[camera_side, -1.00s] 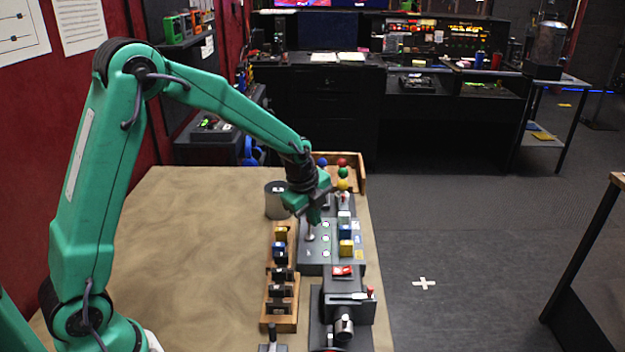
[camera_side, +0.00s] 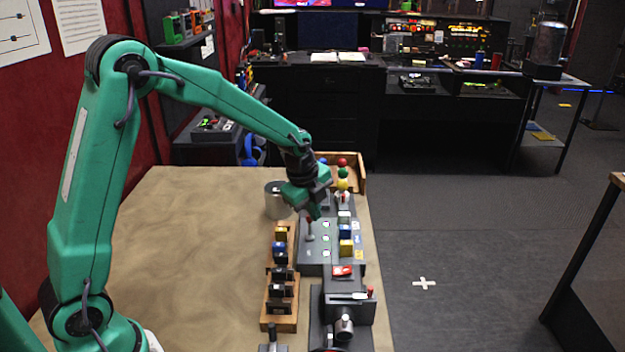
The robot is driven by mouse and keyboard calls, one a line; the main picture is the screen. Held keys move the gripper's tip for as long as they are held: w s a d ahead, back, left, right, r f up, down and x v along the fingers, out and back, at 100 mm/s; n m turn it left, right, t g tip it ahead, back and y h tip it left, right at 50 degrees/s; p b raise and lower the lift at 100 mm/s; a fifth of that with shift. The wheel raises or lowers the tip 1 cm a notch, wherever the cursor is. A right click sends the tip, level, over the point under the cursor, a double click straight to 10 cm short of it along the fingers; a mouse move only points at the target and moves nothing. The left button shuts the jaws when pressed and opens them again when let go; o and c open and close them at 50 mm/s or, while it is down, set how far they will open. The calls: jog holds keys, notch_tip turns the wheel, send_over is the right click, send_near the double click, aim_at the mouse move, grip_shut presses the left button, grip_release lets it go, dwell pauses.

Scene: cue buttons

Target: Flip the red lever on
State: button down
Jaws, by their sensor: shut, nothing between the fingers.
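My gripper (camera_side: 315,211) is shut and empty. It points down over the far left part of a grey panel (camera_side: 313,262) with green-lit buttons. A small upright lever (camera_side: 309,230) stands on that panel just below the fingertips; its top looks reddish. I cannot tell whether the fingers touch it. Other red parts are a flat red switch (camera_side: 342,270) on a dark box nearer the camera and a small red knob (camera_side: 370,291) at that box's right side. I cannot tell for sure which one is the red lever.
A grey cylinder (camera_side: 276,200) stands left of my gripper. A wooden rack (camera_side: 280,318) with several dark blocks lies in front. Blue and yellow blocks (camera_side: 346,247) stand on the panel's right. Coloured balls (camera_side: 342,172) sit in a wooden tray behind. The table's left is clear.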

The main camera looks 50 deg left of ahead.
jog(key=shift+d, duration=0.1)
jog(key=shift+d+r, duration=0.2)
jog(key=shift+d, duration=0.2)
jog(key=w+a+r, duration=0.3)
jog(key=a+r, duration=0.1)
jog(key=r, duration=0.3)
jog(key=shift+w+r, duration=0.35)
jog(key=shift+r, duration=0.05)
jog(key=s+d+r+n+t, duration=0.1)
jog(key=s+r+n, duration=0.35)
jog(key=s, duration=0.35)
jog(key=s+d+r+n, duration=0.2)
jog(key=s+r+n, duration=0.25)
jog(key=s, duration=0.35)
jog(key=s+d+f+n+t, duration=0.1)
jog(key=s+f+n, duration=0.2)
jog(key=s+n, duration=0.6)
jog(key=shift+s+d, duration=0.15)
jog(key=shift+s, duration=2.65)
